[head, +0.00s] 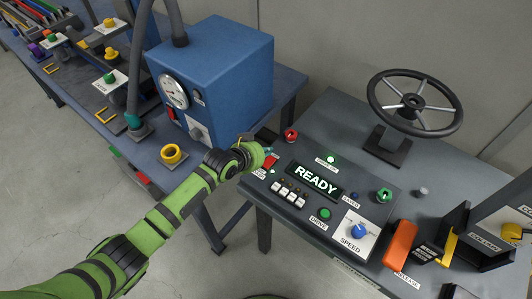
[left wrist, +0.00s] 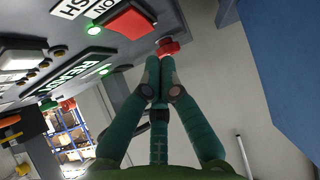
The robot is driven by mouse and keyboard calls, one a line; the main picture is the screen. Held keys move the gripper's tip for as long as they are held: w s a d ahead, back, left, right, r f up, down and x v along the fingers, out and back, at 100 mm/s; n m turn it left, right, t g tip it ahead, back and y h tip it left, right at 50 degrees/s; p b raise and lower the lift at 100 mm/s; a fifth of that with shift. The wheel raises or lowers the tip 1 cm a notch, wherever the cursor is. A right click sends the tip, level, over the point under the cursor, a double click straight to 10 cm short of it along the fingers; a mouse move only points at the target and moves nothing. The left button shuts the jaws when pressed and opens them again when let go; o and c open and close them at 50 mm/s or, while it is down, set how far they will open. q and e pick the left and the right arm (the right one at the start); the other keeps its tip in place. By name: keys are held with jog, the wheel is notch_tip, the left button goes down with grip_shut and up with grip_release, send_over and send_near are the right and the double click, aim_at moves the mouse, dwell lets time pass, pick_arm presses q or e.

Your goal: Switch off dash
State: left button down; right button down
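The dash (head: 320,240) is a dark grey panel with a READY display (head: 316,180) lit white and green. A red switch (head: 270,161) with a label beside it sits at its left end, and it shows large in the left wrist view (left wrist: 130,22). A small green light (left wrist: 88,30) glows next to it. My left gripper (head: 268,155) is at this switch in the head view and partly covers it. In the left wrist view its green fingers (left wrist: 158,62) meet at the tips, shut and empty, close beside the switch; contact is unclear. My right gripper is out of view.
A red knob (head: 291,135) stands just behind the switch. A row of small switches (head: 289,193), a blue speed dial (head: 358,231) and an orange lever (head: 400,243) are further right. A steering wheel (head: 413,103) stands behind. A blue box (head: 215,80) with a gauge is left.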

aim_at(269, 162)
pick_arm(q)
jog(key=shift+w+f, duration=0.1)
jog(key=shift+f, duration=0.9)
jog(key=shift+w+d+f+b, duration=0.1)
jog(key=shift+d+f+b, duration=0.05)
jog(key=shift+f+b, duration=0.35)
jog(key=shift+w+r, duration=0.1)
